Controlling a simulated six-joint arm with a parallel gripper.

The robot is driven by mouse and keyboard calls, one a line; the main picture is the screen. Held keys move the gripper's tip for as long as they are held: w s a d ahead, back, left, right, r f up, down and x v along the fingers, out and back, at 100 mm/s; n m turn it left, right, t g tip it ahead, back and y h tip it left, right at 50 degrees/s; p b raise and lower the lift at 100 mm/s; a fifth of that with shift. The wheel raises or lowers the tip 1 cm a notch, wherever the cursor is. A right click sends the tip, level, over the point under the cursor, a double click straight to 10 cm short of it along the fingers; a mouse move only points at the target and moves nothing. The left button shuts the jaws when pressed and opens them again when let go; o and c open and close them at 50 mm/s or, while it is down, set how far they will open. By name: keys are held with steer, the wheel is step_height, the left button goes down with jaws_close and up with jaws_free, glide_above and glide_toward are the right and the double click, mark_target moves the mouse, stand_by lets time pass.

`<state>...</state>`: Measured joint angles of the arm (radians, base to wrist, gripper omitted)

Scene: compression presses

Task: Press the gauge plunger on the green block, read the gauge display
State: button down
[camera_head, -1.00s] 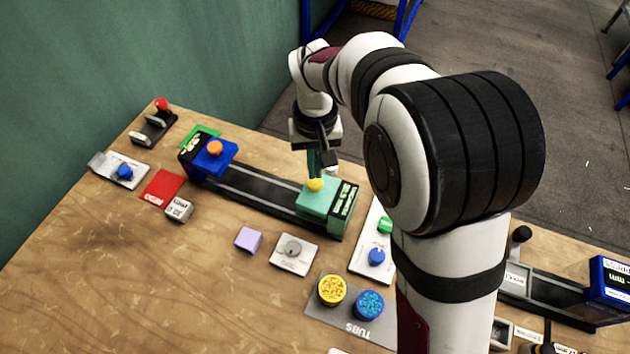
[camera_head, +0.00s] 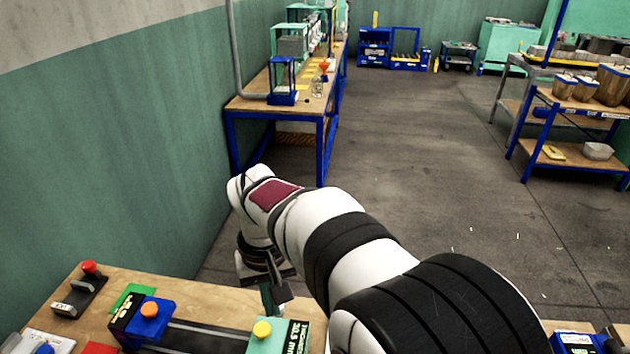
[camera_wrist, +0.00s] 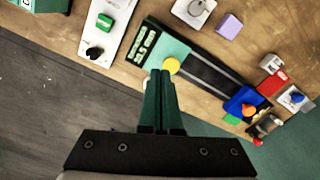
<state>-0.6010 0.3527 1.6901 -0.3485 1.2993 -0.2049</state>
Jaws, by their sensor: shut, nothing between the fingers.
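The green block (camera_head: 278,347) stands at the bottom edge of the head view, partly cut off. Its yellow round plunger (camera_head: 262,329) is on top. Its dark display (camera_head: 297,338) faces right with light lettering, too small to read surely. In the wrist view the block (camera_wrist: 170,45), plunger (camera_wrist: 172,66) and display (camera_wrist: 143,46) all show. My gripper (camera_head: 269,309) is shut and empty, its fingers pointing down just above and beside the plunger. In the wrist view the fingertips (camera_wrist: 161,76) lie close to the plunger's edge; I cannot tell whether they touch.
A dark rail (camera_wrist: 208,75) runs from the green block to a blue block (camera_wrist: 243,102) with an orange plunger. A lilac cube (camera_wrist: 229,26), a grey dial plate (camera_wrist: 194,10) and a white switch plate (camera_wrist: 110,30) lie nearby. The floor beyond the table is open.

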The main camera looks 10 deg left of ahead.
steer(key=s+d+r+m, duration=0.3)
steer(key=d, duration=0.4)
steer(key=s+d+f+m, duration=0.1)
steer(key=s+d+m, duration=0.2)
steer(key=s+d, duration=0.3)
steer(key=s+d+m+y, duration=0.1)
steer(key=s+d+m, duration=0.3)
steer(key=s, duration=0.6)
steer(key=shift+s+d+f+m+y, duration=0.25)
steer(key=shift+d+f+m+y, duration=0.1)
steer(key=shift+d, duration=0.65)
